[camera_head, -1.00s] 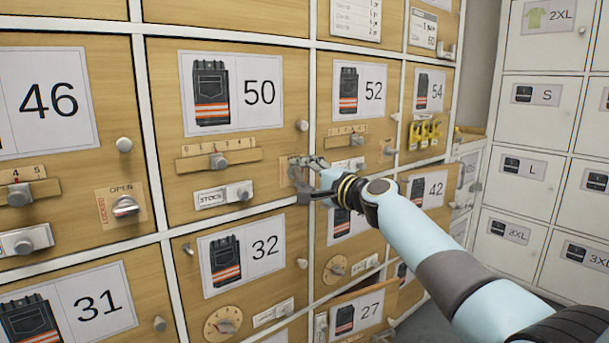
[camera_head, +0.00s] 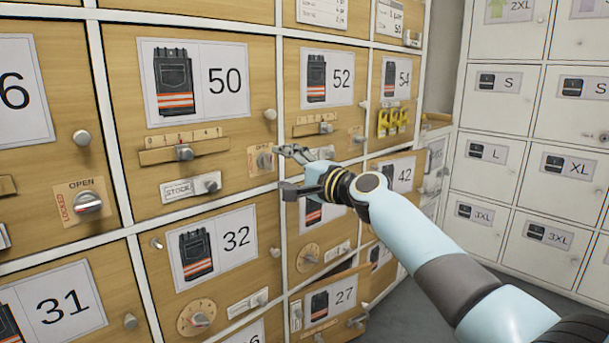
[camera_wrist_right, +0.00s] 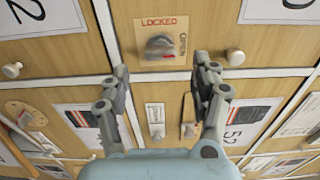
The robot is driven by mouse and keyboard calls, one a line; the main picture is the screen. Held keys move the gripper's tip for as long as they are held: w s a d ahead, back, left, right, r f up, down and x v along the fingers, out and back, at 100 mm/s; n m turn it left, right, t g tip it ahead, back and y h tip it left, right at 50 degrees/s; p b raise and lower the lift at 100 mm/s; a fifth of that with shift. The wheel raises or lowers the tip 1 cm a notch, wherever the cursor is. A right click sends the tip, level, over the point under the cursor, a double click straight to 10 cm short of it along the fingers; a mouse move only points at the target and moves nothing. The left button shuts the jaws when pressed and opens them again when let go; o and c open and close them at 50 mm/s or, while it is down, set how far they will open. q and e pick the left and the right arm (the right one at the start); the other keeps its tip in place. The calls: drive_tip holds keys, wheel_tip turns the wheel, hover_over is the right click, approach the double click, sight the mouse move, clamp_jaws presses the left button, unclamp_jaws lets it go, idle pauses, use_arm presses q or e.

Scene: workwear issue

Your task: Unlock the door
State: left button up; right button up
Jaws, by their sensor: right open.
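Door 50 (camera_head: 225,125) is a closed wooden locker door with a picture of dark trousers. Its turn-knob lock (camera_head: 263,160) sits on a small plate at the lower right, marked LOCKED and OPEN. In the right wrist view the lock knob (camera_wrist_right: 160,46) lies just ahead of the fingers; which mark it points to is hard to tell. My right gripper (camera_head: 285,171) is open and empty, just right of the lock and apart from it. Its spread fingers also show in the right wrist view (camera_wrist_right: 161,70). My left gripper is out of view.
Door 46's similar lock plate (camera_head: 85,203) is at left. Door 50 has a round pull knob (camera_head: 270,114), a slider (camera_head: 185,153) and a STOCK latch (camera_head: 192,187). White lockers (camera_head: 535,140) stand at right.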

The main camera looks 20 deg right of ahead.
drive_tip(key=v, duration=0.7)
drive_tip(key=shift+s, duration=0.3)
drive_tip(key=shift+d, duration=0.1)
